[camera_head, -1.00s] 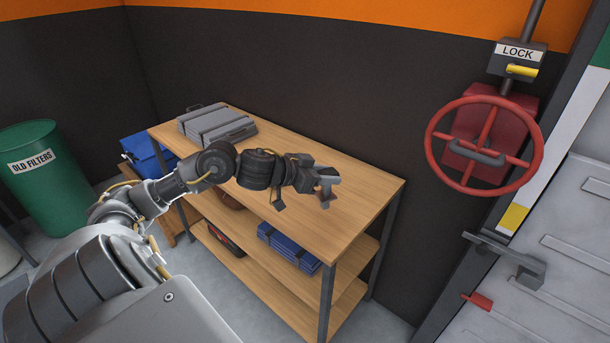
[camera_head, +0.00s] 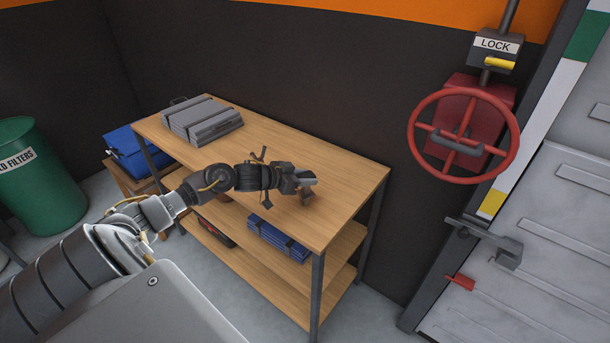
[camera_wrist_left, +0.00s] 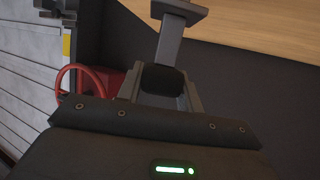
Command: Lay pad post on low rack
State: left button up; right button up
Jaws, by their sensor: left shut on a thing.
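The pad post (camera_wrist_left: 170,42) is a grey post with a flat plate at its end. In the left wrist view it sticks out from between the fingers. My left gripper (camera_head: 298,180) is shut on it, and the post also shows in the head view (camera_head: 308,183), small and partly hidden by the gripper. The low rack (camera_head: 345,182) has a wooden top, lower wooden shelves and dark metal legs. The gripper and post appear over the right part of its top; I cannot tell whether the post touches it. My right gripper is not in view.
A stack of grey slabs (camera_head: 205,122) lies on the far left of the rack top. Folded blue items (camera_head: 278,240) lie on the middle shelf. A red wheel (camera_head: 415,140) is on the wall at right. The rack top's right end is bare.

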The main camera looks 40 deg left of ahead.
pick_arm(q)
jog(key=shift+f, duration=0.2)
jog(key=o, duration=1.1)
jog(key=shift+c, duration=0.2)
jog(key=shift+r, duration=0.15)
jog(key=b+v, duration=0.1)
jog(key=v, duration=1.1)
jog(key=shift+b, duration=0.35)
